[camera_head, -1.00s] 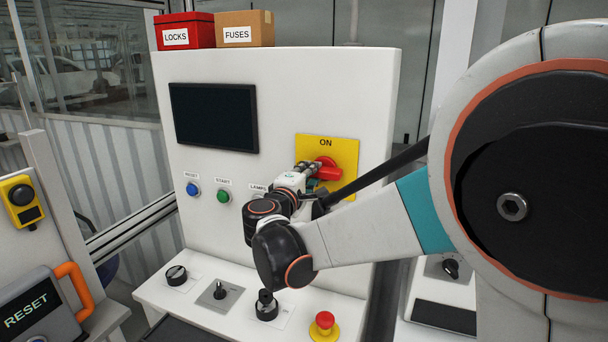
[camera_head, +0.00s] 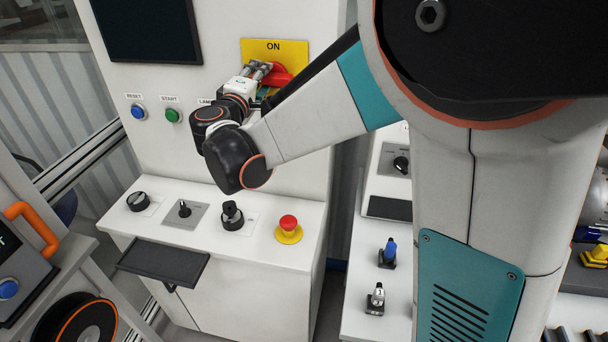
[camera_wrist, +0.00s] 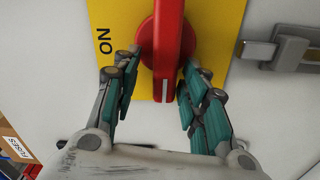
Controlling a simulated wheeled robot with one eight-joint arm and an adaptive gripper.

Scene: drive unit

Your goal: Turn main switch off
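The main switch is a red rotary handle (camera_head: 279,75) on a yellow plate (camera_head: 300,46) marked ON, on the white cabinet front. My gripper (camera_head: 262,72) is at the switch's left side in the head view, and its fingers partly cover the handle. In the wrist view, the red handle (camera_wrist: 167,45) lies between the two teal-padded fingers of my gripper (camera_wrist: 160,75). A yellow gap shows between the left finger and the lever. The right finger is close beside it; contact cannot be told. The fingers are apart. The plate's lower part is hidden in the head view.
A metal latch (camera_wrist: 285,48) sits beside the plate in the wrist view. Below my arm, a ledge (camera_head: 190,240) holds black knobs and a red emergency button (camera_head: 288,224). Blue (camera_head: 138,113) and green (camera_head: 172,115) buttons are left of my gripper.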

